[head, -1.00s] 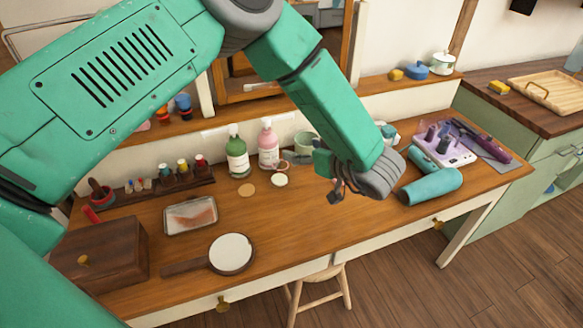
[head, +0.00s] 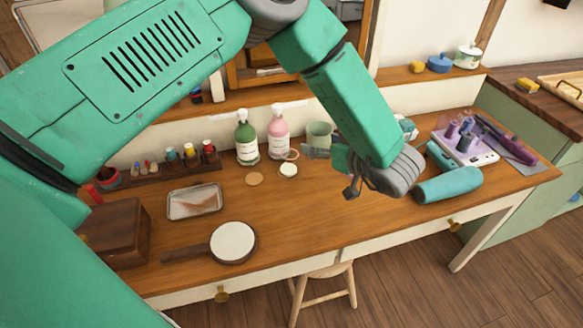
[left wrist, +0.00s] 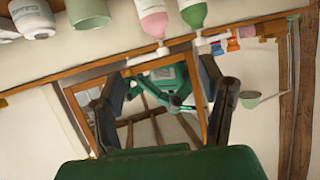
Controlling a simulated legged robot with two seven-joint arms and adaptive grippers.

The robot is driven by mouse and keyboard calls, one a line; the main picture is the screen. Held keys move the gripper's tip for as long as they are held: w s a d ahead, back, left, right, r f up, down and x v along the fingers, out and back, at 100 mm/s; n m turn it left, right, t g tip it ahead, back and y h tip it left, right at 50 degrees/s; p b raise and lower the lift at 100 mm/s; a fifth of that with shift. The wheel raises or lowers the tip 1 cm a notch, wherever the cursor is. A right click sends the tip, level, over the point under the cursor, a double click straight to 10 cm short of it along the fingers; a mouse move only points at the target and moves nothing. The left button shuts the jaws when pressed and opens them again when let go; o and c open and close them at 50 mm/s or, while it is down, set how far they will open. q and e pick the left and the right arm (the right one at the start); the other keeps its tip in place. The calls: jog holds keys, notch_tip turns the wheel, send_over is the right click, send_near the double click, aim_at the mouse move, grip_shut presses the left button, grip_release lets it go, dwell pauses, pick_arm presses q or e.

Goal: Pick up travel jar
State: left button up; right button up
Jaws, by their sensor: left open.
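My left gripper (head: 332,170) is over the middle of the desk, in front of the pale green cup (head: 319,133). Its two fingers are spread with nothing between them; the left wrist view shows them too (left wrist: 160,95). A small white jar with a label (left wrist: 33,18) is at the upper left of the left wrist view, beside the green cup. A white and teal item (head: 407,127), partly behind my left forearm, may be the same jar. I cannot tell for sure which thing is the travel jar. My right gripper is not in view.
A green bottle (head: 246,137) and a pink bottle (head: 279,134) stand left of the cup. A hand mirror (head: 233,243), a metal tray (head: 195,201) and a wooden box (head: 117,232) are at left. The desk's middle front is clear.

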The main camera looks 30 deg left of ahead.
pick_arm(q)
jog(key=b, duration=0.6)
send_near(287, 150)
jog(key=x, duration=0.3)
jog(key=shift+a, duration=0.25)
jog(key=shift+x, duration=2.15)
jog(key=c, duration=1.3)
grip_shut()
